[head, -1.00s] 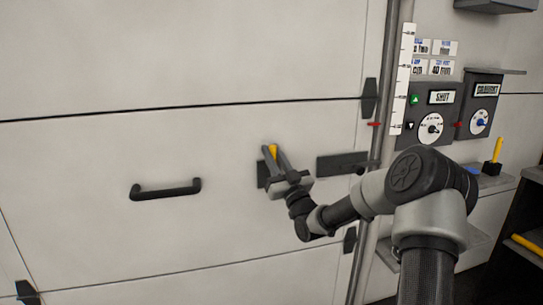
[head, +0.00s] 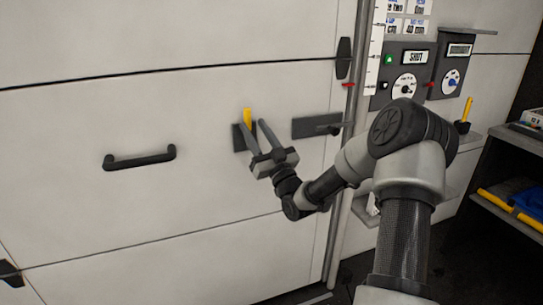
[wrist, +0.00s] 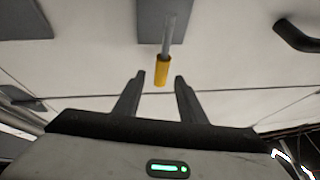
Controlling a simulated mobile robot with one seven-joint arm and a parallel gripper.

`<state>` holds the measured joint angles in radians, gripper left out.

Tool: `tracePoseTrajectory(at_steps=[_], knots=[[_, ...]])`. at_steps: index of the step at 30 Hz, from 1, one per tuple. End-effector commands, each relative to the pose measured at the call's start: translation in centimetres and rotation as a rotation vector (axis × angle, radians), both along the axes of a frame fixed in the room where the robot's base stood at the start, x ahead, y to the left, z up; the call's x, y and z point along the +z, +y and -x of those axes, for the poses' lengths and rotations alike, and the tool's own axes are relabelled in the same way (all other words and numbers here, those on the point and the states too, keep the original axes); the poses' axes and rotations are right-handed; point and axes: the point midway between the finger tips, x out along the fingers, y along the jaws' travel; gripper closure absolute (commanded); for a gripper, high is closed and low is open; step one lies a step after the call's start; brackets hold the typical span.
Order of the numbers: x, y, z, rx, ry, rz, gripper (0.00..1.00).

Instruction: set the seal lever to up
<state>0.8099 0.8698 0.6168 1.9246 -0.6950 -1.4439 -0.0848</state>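The seal lever (head: 247,117) has a yellow grip and sits on a dark plate (head: 239,143) on the pale door panel. In the head view its grip points up, with its top above the plate. The wrist view shows the yellow grip (wrist: 162,72) on a grey shaft coming from the plate. My gripper (head: 254,126) is open, close to the lever. In the wrist view its fingertips (wrist: 160,78) stand on either side of the grip's end, with gaps on both sides. In the head view one finger hides part of the lever.
A dark bar handle (head: 139,160) is left of the lever. A latch plate (head: 316,127) is to the right, near a vertical pipe. A shelf (head: 508,212) stands at far right.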

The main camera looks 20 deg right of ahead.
Motion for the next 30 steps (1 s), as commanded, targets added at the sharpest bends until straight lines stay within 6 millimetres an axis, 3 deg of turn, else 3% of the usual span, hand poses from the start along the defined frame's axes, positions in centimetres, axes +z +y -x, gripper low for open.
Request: tracePoseTrajectory(at_steps=[9,15,30], knots=[[-3.8,-1.4,6.7,-0.003,0.005,-0.003,0.63],[-5.2,-1.9,9.4,-0.001,0.002,-0.001,0.63],[-5.7,-2.0,10.4,-0.002,0.000,-0.001,0.63]])
